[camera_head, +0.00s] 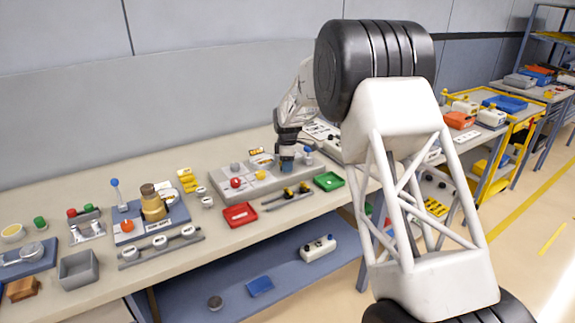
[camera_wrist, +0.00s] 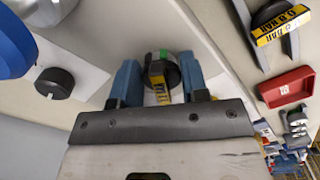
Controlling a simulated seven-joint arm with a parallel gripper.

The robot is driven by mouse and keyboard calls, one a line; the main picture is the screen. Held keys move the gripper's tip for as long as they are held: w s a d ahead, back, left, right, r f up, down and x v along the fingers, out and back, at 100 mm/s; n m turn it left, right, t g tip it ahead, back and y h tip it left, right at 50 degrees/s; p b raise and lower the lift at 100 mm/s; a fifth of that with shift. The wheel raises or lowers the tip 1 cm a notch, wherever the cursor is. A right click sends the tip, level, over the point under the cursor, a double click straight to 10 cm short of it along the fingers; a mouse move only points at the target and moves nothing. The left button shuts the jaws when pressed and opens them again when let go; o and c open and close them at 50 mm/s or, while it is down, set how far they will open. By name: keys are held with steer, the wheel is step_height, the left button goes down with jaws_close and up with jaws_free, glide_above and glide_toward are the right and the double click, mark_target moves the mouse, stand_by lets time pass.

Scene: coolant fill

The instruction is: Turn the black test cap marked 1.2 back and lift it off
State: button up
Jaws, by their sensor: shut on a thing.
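In the wrist view a black cap (camera_wrist: 172,74) with a yellow label and a green mark above it sits between the blue fingers of my gripper (camera_wrist: 161,82). My gripper is shut on it. The label is seen edge-on and partly hidden, so I cannot read its number. In the head view my gripper (camera_head: 287,166) is down at the right part of the grey fixture (camera_head: 262,184) on the bench, and the cap there is hidden. I cannot tell whether the cap is still seated.
A red tray (camera_head: 240,215) and a green tray (camera_head: 328,181) flank a rack (camera_head: 275,204) with yellow-labelled black caps in front of the fixture. A 0.8 BAR cap (camera_wrist: 280,24) shows in the wrist view. A black knob (camera_wrist: 55,83) and a blue round part (camera_wrist: 12,45) lie left of my fingers.

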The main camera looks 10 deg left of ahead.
stand_by(0.3)
steer(key=shift+w+n, duration=0.1)
steer(key=shift+n, duration=1.5)
steer(key=shift+w+n, duration=0.1)
steer(key=shift+n, duration=1.3)
steer(key=shift+r, duration=0.5)
steer(key=shift+r, duration=1.95)
steer(key=shift+a, duration=0.1)
